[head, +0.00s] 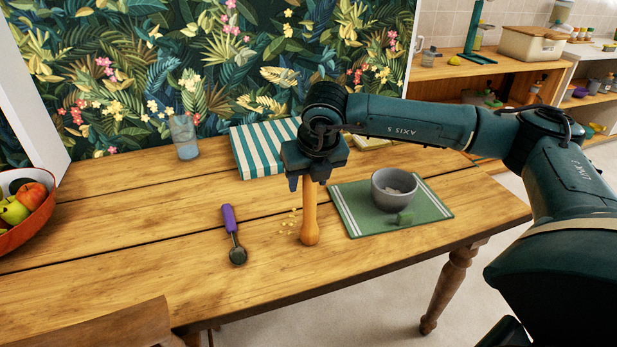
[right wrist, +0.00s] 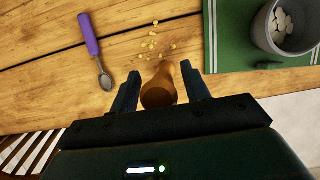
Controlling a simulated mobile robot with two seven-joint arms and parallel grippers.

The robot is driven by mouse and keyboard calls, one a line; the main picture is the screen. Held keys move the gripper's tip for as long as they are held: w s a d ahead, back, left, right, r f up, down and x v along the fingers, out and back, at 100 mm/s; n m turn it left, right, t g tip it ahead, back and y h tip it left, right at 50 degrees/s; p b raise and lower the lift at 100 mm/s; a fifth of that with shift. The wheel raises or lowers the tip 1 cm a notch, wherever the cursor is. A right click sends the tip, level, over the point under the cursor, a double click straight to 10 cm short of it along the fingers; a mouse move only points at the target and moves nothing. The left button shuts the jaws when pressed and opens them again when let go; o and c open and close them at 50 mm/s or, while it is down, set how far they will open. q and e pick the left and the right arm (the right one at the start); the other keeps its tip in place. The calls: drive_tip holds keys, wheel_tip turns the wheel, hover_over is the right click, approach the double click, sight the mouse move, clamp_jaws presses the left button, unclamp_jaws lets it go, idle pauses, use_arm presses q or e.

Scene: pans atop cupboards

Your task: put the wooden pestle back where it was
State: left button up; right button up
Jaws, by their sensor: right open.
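The wooden pestle (head: 309,213) stands upright on the wooden table, left of the green mat. My right gripper (head: 308,182) is above it, pointing down, with its fingers on either side of the pestle's upper part. In the right wrist view the pestle (right wrist: 160,85) shows between the two open fingers (right wrist: 160,92), and a gap is visible on its right side. The grey mortar (head: 394,190) stands on the green mat (head: 354,216) and holds pale pieces. My left gripper is not in view.
Yellow crumbs (head: 287,226) lie beside the pestle. A purple-handled scoop (head: 230,221) lies to the left. A striped cloth or book (head: 262,150) and a glass (head: 185,138) are behind. A fruit bowl (head: 33,225) is at the left edge.

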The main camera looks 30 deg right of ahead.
drive_tip(key=v, duration=1.2)
drive_tip(key=s+a+f+n+g+y, duration=0.2)
drive_tip(key=s+a+f+y, duration=0.2)
drive_tip(key=a, duration=0.5)
drive_tip(key=s+a+f+n+g+y, duration=0.3)
drive_tip(key=a+f+y, duration=0.15)
drive_tip(key=a, duration=0.55)
drive_tip(key=s+a+r+m+g+y, duration=0.1)
drive_tip(key=s+a+r+m+y, duration=0.4)
drive_tip(key=a+y, duration=0.7)
drive_tip(key=w+d+f+m+t+h, duration=0.3)
drive_tip(key=d+m+t, duration=0.1)
drive_tip(key=m+t, duration=0.65)
drive_tip(key=w+d+f+m+t+h, duration=0.2)
drive_tip(key=d+f+m+t+h, duration=0.15)
drive_tip(key=m+t, duration=0.65)
drive_tip(key=s+d+f+m+g+h, duration=0.3)
drive_tip(key=s+f+m+h, duration=0.1)
drive_tip(key=f, duration=0.5)
drive_tip(key=s+d+f+m+g+h, duration=0.3)
drive_tip(key=f+m, duration=0.4)
drive_tip(key=f, duration=0.3)
drive_tip(key=shift+s+d+h, duration=0.35)
drive_tip(key=shift+s+h, duration=0.2)
drive_tip(key=shift+h, duration=0.15)
